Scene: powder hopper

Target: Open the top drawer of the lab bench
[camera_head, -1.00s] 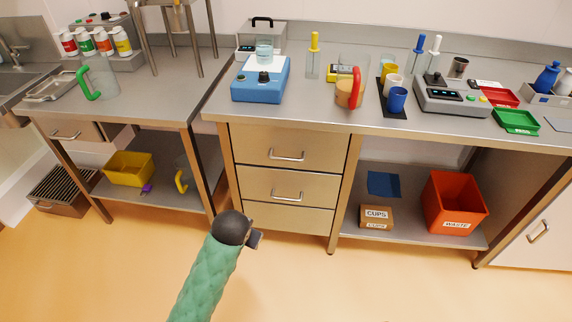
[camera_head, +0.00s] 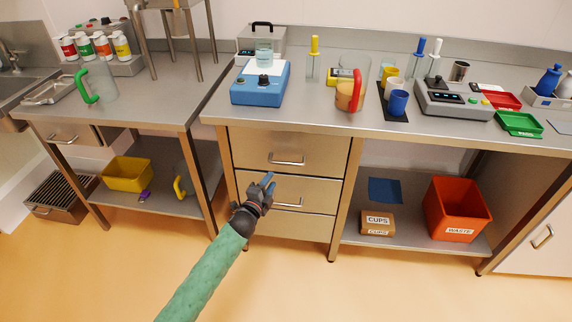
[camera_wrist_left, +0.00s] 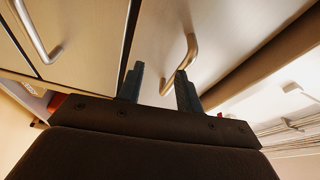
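The lab bench's top drawer (camera_head: 320,150) is shut, with a silver bar handle (camera_head: 286,161) on its front. My left gripper (camera_head: 268,181) is in front of the drawers, just below and left of that handle in the head view. In the left wrist view its two dark fingers (camera_wrist_left: 160,86) are apart with nothing held. A bar handle (camera_wrist_left: 190,55), apparently the top drawer's, shows beyond and between the fingertips; contact cannot be told. My right gripper is not in view.
The middle drawer (camera_head: 320,190) is shut below, its handle (camera_wrist_left: 38,32) at the left in the wrist view. The bottom drawer (camera_head: 300,227) is also shut. An orange waste bin (camera_head: 455,210) and a cups box (camera_head: 377,222) stand on the shelf at right. The floor in front is clear.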

